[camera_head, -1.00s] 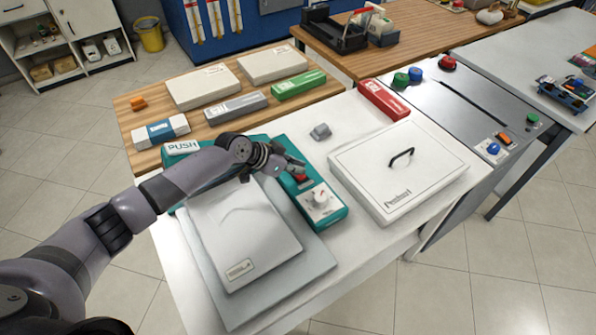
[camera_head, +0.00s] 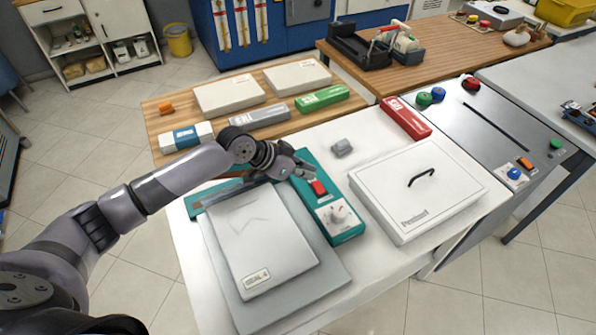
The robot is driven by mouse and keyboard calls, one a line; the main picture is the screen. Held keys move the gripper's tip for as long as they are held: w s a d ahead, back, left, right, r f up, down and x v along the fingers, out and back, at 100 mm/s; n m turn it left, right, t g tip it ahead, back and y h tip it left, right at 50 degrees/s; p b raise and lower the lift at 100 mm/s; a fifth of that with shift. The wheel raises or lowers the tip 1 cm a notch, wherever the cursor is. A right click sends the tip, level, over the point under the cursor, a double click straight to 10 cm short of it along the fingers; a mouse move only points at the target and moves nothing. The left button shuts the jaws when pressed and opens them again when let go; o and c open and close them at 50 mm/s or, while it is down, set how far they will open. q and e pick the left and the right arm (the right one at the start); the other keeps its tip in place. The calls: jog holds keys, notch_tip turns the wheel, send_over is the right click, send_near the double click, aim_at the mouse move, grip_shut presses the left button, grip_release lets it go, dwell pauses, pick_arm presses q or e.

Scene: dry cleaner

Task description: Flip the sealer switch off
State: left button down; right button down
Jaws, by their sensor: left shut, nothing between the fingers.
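The sealer is a teal machine (camera_head: 347,230) on the white table, with a red rocker switch (camera_head: 318,187) and a white dial (camera_head: 338,214) on its top. The red switch is in plain view; I cannot tell from here which way it is tipped. My left gripper (camera_head: 306,170) is shut and empty, just behind the switch, over the far end of the teal control box. A small gap seems to show between the fingertips and the switch. My left forearm hides part of the sealer's long teal bar (camera_head: 205,197). My right gripper is not in view.
A grey-white package (camera_head: 262,240) lies left of the control box. A white lidded box (camera_head: 385,200) with a black handle stands to the right. A small grey block (camera_head: 342,148) and a red box (camera_head: 405,117) lie behind. Bare white tabletop shows between them.

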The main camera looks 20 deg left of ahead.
pick_arm(q)
jog(key=v, duration=0.3)
jog(key=shift+s+d+r+b, duration=0.1)
jog(key=shift+s+r+b, duration=0.1)
jog(key=shift+s+b, duration=0.15)
jog(key=shift+s+f, duration=0.1)
jog(key=shift+s, duration=0.05)
